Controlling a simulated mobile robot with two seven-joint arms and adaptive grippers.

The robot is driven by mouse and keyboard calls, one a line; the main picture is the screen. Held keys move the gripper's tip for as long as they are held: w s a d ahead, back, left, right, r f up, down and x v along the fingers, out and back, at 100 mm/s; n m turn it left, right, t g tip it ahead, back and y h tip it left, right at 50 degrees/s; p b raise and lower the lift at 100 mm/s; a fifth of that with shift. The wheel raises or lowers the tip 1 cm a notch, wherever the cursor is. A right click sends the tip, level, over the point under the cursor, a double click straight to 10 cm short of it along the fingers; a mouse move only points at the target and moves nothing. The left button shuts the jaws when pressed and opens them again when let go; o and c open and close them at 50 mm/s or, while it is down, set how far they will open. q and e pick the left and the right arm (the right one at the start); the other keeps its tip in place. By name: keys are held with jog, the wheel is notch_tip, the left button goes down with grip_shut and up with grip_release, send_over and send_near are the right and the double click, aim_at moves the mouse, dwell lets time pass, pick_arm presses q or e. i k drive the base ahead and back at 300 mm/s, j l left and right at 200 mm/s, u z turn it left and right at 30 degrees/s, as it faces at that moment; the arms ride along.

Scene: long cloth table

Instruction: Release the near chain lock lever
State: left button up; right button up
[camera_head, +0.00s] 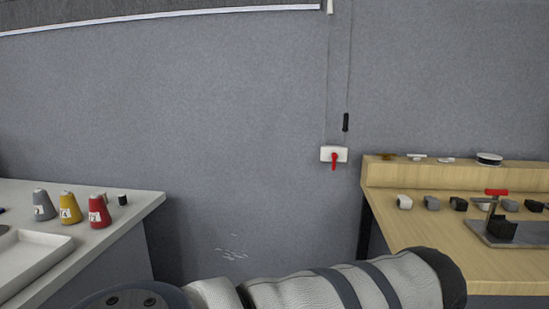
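A small white wall box (341,154) with a red lever (334,161) is fixed to the grey wall, left of the wooden bench. The lever hangs pointing down. Two thin chains or cords (327,75) run up the wall from the box, and a black grip (345,122) hangs on the right one. One of my arms lies across the bottom of the head view, below and well apart from the lever. Neither of my grippers is in view.
A wooden bench (470,245) on the right holds a red-handled clamp (497,192) and several small blocks. A white table (125,215) on the left carries grey, yellow and red cones (98,211) and a tray (30,250). The wall between is clear.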

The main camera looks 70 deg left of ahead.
aim_at(334, 156)
jog(key=j+u, duration=0.35)
jog(key=i+j+u, duration=0.15)
jog(key=j+u, duration=0.25)
jog(key=i+j+u, duration=0.15)
jog(key=u, duration=0.2)
jog(key=i+j+u, duration=0.15)
jog(key=j+u, duration=0.25)
jog(key=l, duration=0.1)
